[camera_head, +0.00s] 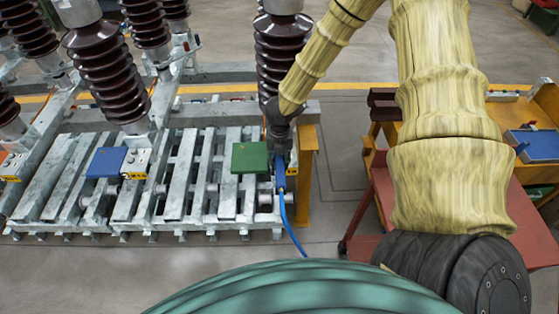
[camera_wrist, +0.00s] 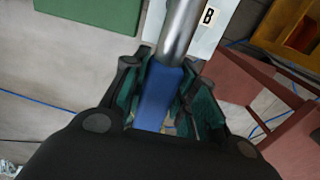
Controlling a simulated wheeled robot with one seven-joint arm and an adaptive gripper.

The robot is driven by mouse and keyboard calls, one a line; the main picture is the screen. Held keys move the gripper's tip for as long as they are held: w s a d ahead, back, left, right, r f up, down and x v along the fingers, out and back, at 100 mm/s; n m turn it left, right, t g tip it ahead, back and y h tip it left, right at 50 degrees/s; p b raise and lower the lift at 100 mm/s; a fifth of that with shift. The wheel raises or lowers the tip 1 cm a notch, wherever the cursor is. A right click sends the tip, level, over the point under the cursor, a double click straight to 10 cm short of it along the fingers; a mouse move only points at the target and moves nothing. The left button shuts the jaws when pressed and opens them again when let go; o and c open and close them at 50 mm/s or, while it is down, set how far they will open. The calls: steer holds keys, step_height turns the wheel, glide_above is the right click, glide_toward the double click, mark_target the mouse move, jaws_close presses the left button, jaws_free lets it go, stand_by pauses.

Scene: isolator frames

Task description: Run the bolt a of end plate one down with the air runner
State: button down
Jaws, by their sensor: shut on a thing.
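My gripper (camera_head: 281,140) is at the right end of the steel frame and points down. It is shut on the blue air runner (camera_head: 280,182), with a blue hose (camera_head: 289,225) trailing toward me. In the wrist view the runner's blue body (camera_wrist: 158,95) sits between the fingers of my gripper (camera_wrist: 162,90). Its silver nose (camera_wrist: 181,28) reaches up the picture, over or beside a pale plate (camera_wrist: 216,20) marked "B". The nose's tip is outside the wrist view, and I cannot make out bolt a or whether the runner touches it.
A green box (camera_head: 250,158) sits just left of the runner, and a blue box (camera_head: 106,162) farther left. Brown ribbed insulators (camera_head: 282,55) stand behind. A red cart (camera_head: 380,205) and an orange bench (camera_head: 535,171) with a blue case (camera_head: 537,144) are at right.

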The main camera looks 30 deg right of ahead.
steer(key=shift+r+p, duration=1.75)
steer(key=shift+r, duration=0.75)
steer(key=shift+f, duration=0.1)
